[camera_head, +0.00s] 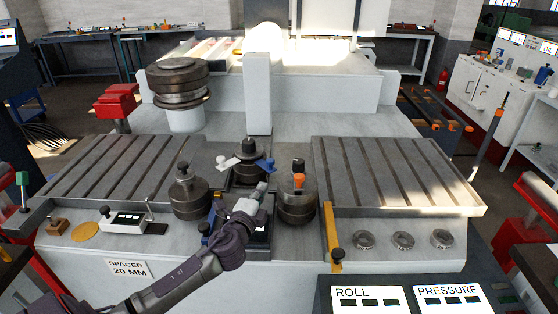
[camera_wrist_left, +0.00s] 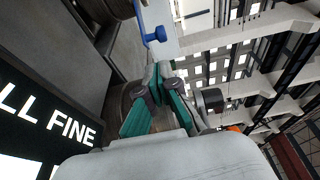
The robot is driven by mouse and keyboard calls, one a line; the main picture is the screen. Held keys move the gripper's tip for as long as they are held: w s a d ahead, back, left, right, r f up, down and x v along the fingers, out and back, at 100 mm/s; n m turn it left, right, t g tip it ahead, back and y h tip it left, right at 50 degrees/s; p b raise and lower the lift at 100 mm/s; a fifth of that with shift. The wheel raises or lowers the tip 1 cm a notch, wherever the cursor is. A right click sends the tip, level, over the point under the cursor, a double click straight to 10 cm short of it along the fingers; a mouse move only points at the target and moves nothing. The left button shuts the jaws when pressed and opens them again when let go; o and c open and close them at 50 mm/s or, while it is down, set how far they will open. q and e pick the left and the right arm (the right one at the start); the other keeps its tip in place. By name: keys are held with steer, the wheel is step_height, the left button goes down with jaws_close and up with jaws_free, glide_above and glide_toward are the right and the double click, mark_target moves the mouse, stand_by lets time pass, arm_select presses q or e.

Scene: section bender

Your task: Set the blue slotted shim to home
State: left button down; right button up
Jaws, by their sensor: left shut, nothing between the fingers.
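A small blue piece that looks like the slotted shim (camera_head: 265,165) is at the right side of the back roller (camera_head: 248,151), on the bender's centre. Its slot cannot be made out. In the left wrist view a blue piece with a round knob (camera_wrist_left: 155,36) is just beyond the fingertips, apart from them. My left gripper (camera_head: 261,187) is shut and empty, in front of and just below the blue piece in the head view. Its green-sided fingers (camera_wrist_left: 160,70) are together in the left wrist view. My right gripper is not in view.
A white piece with a knob (camera_head: 228,162) sits left of the back roller. The left front roller (camera_head: 188,192) and right front roller (camera_head: 297,195) flank my gripper. Slotted tables (camera_head: 110,168) lie on both sides. Another blue part (camera_head: 206,228) is partly hidden by my arm.

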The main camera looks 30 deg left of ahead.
arm_select(q)
steer(key=shift+s+r, duration=0.1)
steer(key=shift+r, duration=0.1)
steer(key=shift+s+d+r, duration=0.2)
steer(key=shift+s+r, duration=0.15)
steer(key=shift+s, duration=0.3)
steer(key=shift+w+a, duration=0.1)
steer(key=shift+w, duration=0.15)
steer(key=p, duration=0.1)
glide_toward(271, 169)
steer(key=w+r, duration=0.2)
steer(key=shift+w+d+r, duration=0.35)
steer(key=shift+r, duration=0.05)
steer(key=x, duration=0.3)
steer(key=shift+w+f, duration=0.15)
steer(key=shift+w, duration=0.05)
steer(key=shift+w+a, duration=0.15)
steer(key=shift+w, duration=0.2)
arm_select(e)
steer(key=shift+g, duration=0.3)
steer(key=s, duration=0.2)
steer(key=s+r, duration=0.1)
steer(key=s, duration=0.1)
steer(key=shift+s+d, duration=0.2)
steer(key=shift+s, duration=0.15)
arm_select(q)
steer(key=shift+a, duration=0.1)
